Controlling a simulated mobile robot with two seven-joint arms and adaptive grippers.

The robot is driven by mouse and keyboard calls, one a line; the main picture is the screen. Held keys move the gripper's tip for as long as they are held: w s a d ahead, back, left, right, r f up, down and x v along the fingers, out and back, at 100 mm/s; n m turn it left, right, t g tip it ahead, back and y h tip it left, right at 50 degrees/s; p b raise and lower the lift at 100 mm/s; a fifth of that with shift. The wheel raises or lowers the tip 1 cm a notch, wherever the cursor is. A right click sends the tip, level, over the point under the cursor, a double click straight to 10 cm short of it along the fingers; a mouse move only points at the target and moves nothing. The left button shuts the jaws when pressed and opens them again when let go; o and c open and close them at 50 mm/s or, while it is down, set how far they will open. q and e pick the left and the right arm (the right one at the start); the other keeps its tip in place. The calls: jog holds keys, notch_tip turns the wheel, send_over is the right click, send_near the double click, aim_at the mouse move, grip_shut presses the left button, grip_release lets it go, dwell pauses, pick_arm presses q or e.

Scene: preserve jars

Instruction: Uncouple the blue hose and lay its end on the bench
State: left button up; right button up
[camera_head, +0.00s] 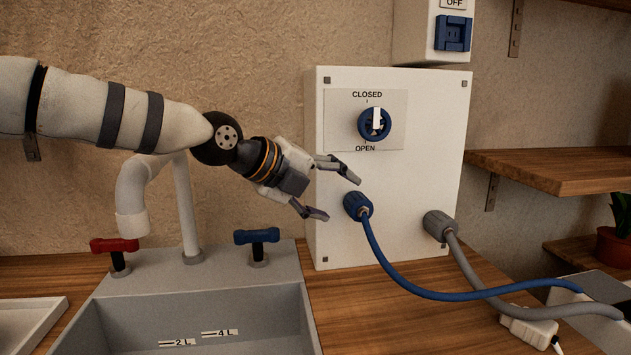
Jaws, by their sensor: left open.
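The blue hose (407,288) runs from a blue coupling (357,205) on the front of a white box (405,170) and curves down to the right over the wooden bench (385,320). The coupling sits against the box. My left gripper (338,195) is open and empty, just left of the coupling, with its fingers pointing toward it. The fingers appear apart from the coupling. My right gripper is not in view.
A grey hose (466,268) on a grey coupling (438,225) is to the right. A blue dial (375,123) marked CLOSED and OPEN is above. A sink (190,310) with red (115,245) and blue taps (257,236) is left.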

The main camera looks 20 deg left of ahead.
aim_at(355, 205)
pick_arm(q)
jog(key=x, duration=0.6)
jog(key=shift+a+f+b, duration=0.15)
jog(key=shift+f+b, duration=0.05)
jog(key=shift+b, duration=0.1)
jog(key=shift+w+d, duration=0.25)
jog(key=shift+w, duration=0.1)
jog(key=c, duration=1.4)
jog(key=shift+s+d+r+p, duration=0.2)
jog(key=shift+s+d+p, duration=0.25)
jog(key=shift+s, duration=0.4)
jog(key=shift+s+d+f, duration=0.2)
jog(key=shift+s+d, duration=0.45)
jog(key=shift+s, duration=0.2)
